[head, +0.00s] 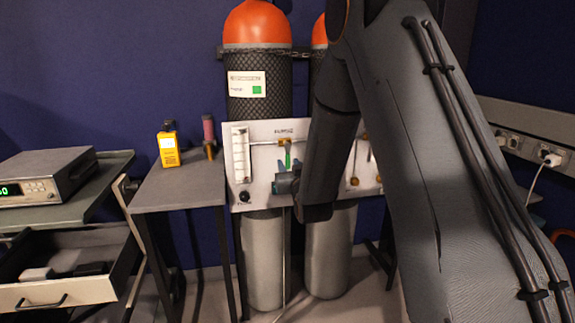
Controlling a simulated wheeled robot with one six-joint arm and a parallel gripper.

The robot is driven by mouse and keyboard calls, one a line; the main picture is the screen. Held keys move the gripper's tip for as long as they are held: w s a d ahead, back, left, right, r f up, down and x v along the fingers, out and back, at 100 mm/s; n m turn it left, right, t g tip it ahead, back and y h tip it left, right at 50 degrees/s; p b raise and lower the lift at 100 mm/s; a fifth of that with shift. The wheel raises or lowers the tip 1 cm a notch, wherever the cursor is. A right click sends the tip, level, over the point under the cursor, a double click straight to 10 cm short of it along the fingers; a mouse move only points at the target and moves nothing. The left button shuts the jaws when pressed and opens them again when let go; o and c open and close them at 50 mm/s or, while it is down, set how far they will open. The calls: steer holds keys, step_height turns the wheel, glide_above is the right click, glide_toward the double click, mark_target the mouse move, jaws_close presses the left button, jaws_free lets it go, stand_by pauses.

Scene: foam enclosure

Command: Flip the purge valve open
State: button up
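A white panel (262,130) in front of the gas cylinders carries a brass valve (285,142) under a small label, too small to read surely. A green lever (288,158) hangs down from this valve, and I take it to be the purge valve. My gripper (285,168) is in front of the panel just below the valve, with its blue fingertips pointing up. The fingertips look apart, one on each side of the green lever. I cannot tell whether either touches it. My arm hides part of the panel to the right.
A flow meter (240,152) and a black knob (244,197) are on the panel's left. Two orange-topped cylinders (257,25) stand behind, chained. A side table (180,188) at left holds a yellow device (168,146). An open drawer (60,290) juts out at lower left.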

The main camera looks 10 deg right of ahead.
steer(key=shift+w, duration=1.25)
jaws_close()
